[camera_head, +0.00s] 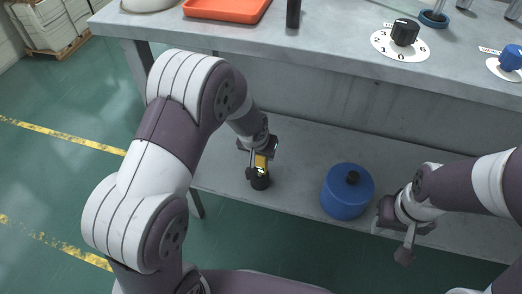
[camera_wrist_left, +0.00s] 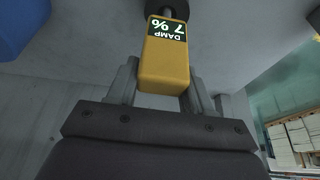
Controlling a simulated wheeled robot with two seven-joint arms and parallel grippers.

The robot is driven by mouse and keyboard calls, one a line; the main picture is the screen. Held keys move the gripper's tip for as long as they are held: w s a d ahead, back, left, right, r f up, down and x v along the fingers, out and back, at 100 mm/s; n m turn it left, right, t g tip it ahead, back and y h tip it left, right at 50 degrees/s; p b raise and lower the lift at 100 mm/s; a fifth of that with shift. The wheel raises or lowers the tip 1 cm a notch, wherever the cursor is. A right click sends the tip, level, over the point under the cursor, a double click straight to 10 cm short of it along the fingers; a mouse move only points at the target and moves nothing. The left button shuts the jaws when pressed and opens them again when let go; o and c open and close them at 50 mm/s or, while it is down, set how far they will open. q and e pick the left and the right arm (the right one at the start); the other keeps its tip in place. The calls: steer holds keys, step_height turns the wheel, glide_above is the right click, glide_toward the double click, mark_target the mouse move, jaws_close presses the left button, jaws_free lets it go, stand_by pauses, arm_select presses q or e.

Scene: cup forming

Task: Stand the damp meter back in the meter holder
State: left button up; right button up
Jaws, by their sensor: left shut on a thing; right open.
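The damp meter (camera_head: 261,161) is a yellow block with a dark label, held low over the lower shelf. In the left wrist view the meter (camera_wrist_left: 165,65) reads "DAMP 7 %". My left gripper (camera_head: 261,153) is shut on it, with a finger on each side. A short black cup-like piece, apparently the meter holder (camera_head: 260,182), stands on the shelf directly below the meter. The meter's lower end is at the holder's mouth; I cannot tell how far inside it is. My right gripper (camera_head: 404,243) is open and empty, to the right.
A blue canister (camera_head: 346,196) with a black knob stands on the lower shelf (camera_head: 305,165) between my grippers. The worktop (camera_head: 330,45) overhangs above, with an orange tray (camera_head: 228,8) and a black dial (camera_head: 405,32). The shelf between holder and canister is clear.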

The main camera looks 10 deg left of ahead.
arm_select(q)
steer(key=shift+f+b, duration=0.95)
steer(key=shift+f, duration=0.2)
stand_by(0.4)
steer(key=o, duration=1.6)
step_height(320, 180, up, 8)
steer(key=p, duration=0.8)
steer(key=shift+r, duration=0.1)
